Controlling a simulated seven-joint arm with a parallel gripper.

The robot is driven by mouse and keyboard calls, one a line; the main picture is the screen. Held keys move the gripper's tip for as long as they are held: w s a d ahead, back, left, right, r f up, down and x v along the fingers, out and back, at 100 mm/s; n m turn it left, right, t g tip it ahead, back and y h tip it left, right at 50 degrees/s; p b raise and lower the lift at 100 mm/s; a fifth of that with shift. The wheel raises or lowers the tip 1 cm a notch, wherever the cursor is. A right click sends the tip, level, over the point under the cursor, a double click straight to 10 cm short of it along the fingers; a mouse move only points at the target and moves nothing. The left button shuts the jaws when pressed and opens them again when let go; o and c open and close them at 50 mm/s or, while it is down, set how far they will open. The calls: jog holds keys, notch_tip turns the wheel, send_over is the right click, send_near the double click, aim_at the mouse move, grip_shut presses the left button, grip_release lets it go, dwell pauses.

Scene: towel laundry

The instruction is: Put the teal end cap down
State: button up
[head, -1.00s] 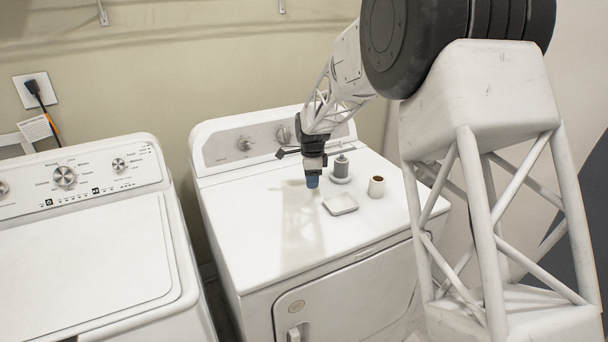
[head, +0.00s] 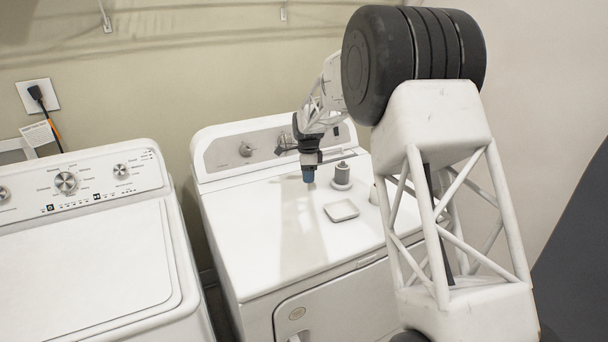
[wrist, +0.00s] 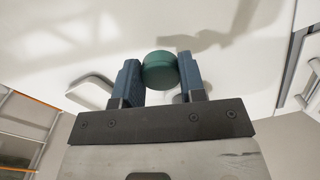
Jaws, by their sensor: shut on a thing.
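The teal end cap (wrist: 160,70) is a short round piece between the two blue fingers of my gripper (wrist: 158,82) in the wrist view. My gripper is shut on it. In the head view my gripper (head: 308,174) points down above the white dryer top (head: 260,215), left of the small tray and the grey spool-like piece. The cap cannot be made out clearly in the head view. The gap between the cap and the dryer top is hard to judge.
A small white square tray (head: 341,210) lies on the dryer top. A grey cylinder on a white round base (head: 342,176) stands behind it. A white cup (head: 375,195) is partly hidden by my arm. A washer (head: 80,250) stands at left. The dryer top's left part is clear.

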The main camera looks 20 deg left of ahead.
jog(key=shift+w+a+f, duration=0.1)
jog(key=shift+w+a, duration=0.45)
jog(key=shift+w, duration=0.45)
jog(key=shift+w+a+f, duration=0.1)
jog(key=shift+w+a, duration=0.45)
jog(key=shift+w, duration=0.45)
jog(key=shift+w+a+f, duration=0.1)
jog(key=shift+w+a, duration=0.45)
jog(key=shift+w, duration=0.45)
jog(key=shift+w+a, duration=0.1)
jog(key=shift+w, duration=0.1)
jog(key=shift+w+f, duration=0.1)
jog(key=shift+f, duration=1.65)
jog(key=shift+f, duration=0.15)
jog(key=o, duration=0.9)
